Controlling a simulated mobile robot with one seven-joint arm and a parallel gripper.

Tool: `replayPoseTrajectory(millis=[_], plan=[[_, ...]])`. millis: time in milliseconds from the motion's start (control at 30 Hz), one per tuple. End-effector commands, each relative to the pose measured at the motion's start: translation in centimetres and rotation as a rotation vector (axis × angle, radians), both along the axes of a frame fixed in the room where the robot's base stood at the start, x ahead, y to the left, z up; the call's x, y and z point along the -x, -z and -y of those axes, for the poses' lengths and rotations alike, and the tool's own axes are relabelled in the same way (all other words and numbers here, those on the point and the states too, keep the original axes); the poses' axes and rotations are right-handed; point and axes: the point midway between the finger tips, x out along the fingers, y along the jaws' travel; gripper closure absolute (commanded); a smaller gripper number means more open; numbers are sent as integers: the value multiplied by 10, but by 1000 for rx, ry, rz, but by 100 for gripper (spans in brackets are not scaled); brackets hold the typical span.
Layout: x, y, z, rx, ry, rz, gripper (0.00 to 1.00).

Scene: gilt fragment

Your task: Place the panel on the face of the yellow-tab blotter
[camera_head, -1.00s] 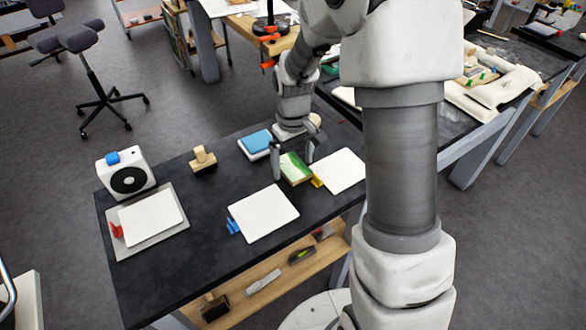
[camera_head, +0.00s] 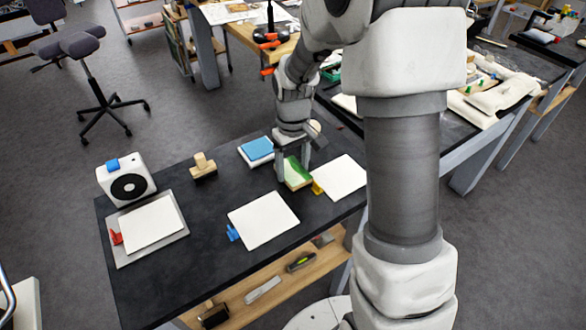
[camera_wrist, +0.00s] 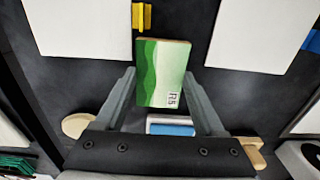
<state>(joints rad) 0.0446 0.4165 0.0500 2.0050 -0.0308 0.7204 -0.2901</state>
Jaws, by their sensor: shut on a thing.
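The panel (camera_head: 299,171), a small green and white plate marked R5, is between the fingers of my gripper (camera_head: 293,170). In the wrist view the panel (camera_wrist: 163,72) has a finger of my gripper (camera_wrist: 160,78) against each long side, so the gripper is shut on it. I cannot tell whether it touches the table. The yellow-tab blotter (camera_head: 343,178), a white sheet with a yellow tab (camera_head: 317,188), lies just right of the panel. In the wrist view the blotter (camera_wrist: 80,27) is at upper left, its face bare, and the tab (camera_wrist: 141,16) is near the panel.
A blue-tab blotter (camera_head: 263,220) lies in front, and a red-tab one (camera_head: 150,222) at left on a grey board. A blue block on a white base (camera_head: 257,150), a wooden stamp (camera_head: 203,167) and a white device (camera_head: 126,180) stand behind. The dark table (camera_head: 195,270) is clear at front.

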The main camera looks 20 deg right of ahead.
Motion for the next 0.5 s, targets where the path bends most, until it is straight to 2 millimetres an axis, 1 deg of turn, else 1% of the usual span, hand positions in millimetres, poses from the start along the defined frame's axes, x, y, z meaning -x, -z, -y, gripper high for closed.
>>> replayPoseTrajectory(millis=[200, 233, 500], plan=[[-1, -36, 0, -1, 0, 5, 92], [0, -40, 4, 0, 3, 3, 92], [22, -75, 65, 0, 7, 2, 92]])
